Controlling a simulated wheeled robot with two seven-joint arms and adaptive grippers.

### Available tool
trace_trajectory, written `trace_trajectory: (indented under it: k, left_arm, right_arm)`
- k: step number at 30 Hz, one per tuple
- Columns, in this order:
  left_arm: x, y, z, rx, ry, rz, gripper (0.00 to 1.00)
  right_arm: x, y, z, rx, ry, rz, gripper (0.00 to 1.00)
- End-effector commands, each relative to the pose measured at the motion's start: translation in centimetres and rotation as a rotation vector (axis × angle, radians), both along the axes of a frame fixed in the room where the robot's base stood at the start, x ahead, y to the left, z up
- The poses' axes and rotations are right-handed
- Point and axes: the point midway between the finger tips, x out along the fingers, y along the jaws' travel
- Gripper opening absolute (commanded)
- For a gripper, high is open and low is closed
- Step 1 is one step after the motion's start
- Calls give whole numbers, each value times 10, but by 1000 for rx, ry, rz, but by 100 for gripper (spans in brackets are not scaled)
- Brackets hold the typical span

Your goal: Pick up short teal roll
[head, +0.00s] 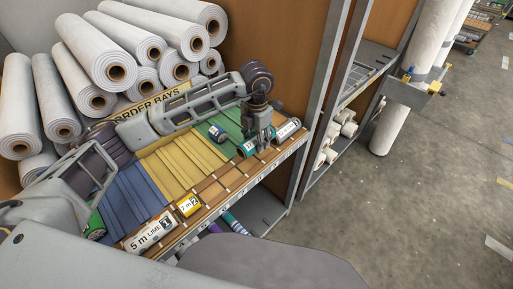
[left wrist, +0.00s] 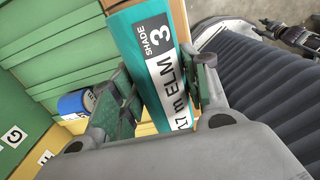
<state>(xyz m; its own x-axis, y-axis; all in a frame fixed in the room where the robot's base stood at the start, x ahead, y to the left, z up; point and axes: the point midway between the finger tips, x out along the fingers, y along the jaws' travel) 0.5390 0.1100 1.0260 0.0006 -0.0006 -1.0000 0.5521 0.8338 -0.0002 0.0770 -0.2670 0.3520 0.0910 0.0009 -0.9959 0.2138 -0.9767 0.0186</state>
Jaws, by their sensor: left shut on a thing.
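In the head view the left gripper (head: 259,145) points down onto the teal roll (head: 243,151) at the front right of the shelf. The gripper hides the roll's middle there. The roll lies along the front edge; I cannot tell whether it still touches the shelf. My right gripper cannot be made out.
A short blue roll (head: 217,133) lies on the green bay behind, close to the gripper. A white-labelled roll (head: 148,231) and a yellow roll (head: 188,205) lie at the front left. Large white rolls (head: 120,70) are stacked at the back. A grey post (head: 318,110) stands to the right.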

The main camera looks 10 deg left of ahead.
Motion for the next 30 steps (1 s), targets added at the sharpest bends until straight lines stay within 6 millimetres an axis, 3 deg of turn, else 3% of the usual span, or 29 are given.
trace_trajectory:
  k: [10, 30]
  left_arm:
    - [0, 0, 35, 0, 0, -1, 20]
    - [0, 0, 38, 1, 1, -1, 20]
  right_arm:
    - [0, 1, -7, 0, -1, 0, 40]
    - [0, 5, -7, 5, -1, -2, 40]
